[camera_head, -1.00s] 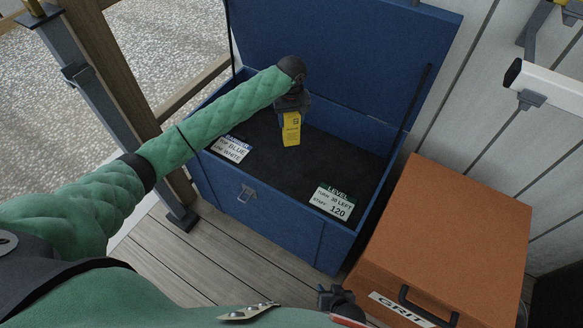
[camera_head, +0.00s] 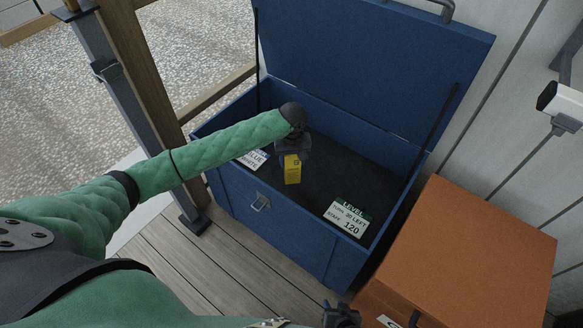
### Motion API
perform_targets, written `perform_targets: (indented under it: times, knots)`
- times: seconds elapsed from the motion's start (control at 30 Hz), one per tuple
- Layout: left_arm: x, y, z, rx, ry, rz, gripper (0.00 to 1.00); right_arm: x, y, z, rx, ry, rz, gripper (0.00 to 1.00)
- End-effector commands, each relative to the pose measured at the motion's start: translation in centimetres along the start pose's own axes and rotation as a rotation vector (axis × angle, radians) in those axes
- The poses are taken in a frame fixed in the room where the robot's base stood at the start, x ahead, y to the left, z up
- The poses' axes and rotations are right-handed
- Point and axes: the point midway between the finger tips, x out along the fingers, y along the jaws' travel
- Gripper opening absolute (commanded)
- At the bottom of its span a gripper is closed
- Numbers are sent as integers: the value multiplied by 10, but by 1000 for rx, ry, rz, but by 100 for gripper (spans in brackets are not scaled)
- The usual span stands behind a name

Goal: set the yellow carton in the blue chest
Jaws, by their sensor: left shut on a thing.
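The blue chest (camera_head: 323,242) stands open with its lid up, held by stays on both sides. Its dark inside floor is visible. My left gripper (camera_head: 292,157) is over the chest opening, shut on the yellow carton (camera_head: 292,170), which hangs upright below it. I cannot tell whether the carton's bottom touches the chest floor. My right gripper (camera_head: 341,315) shows only in part at the bottom edge, near the orange box; its fingers are not clear.
A white label card (camera_head: 348,219) lies inside the chest at front right, another (camera_head: 253,160) at left, partly behind my arm. A closed orange box (camera_head: 465,250) stands right of the chest. A wooden post (camera_head: 142,80) rises at left.

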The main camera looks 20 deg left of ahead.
Motion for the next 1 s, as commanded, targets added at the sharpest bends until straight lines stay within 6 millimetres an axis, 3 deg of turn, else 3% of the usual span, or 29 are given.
perform_targets:
  times: [0.17, 0.5, 0.93, 0.97, 1.0]
  knots:
    - [6, -4, 2, 0, 0, 0, 5, 0, -1, 0, 0, 0, -1, 36]
    - [42, -4, 2, 0, 1, -1, 5, 1, 0, 2, 1, 0, -1, 36]
    - [44, -4, 2, 0, 1, 0, 5, -1, 0, 1, 1, -9, 0, 36]
    - [44, -4, 2, 0, 0, -1, 57, -1, 0, 0, 1, -9, 0, 36]
    - [44, -4, 2, 0, 0, 0, 64, -1, 0, 0, 1, -8, 0, 36]
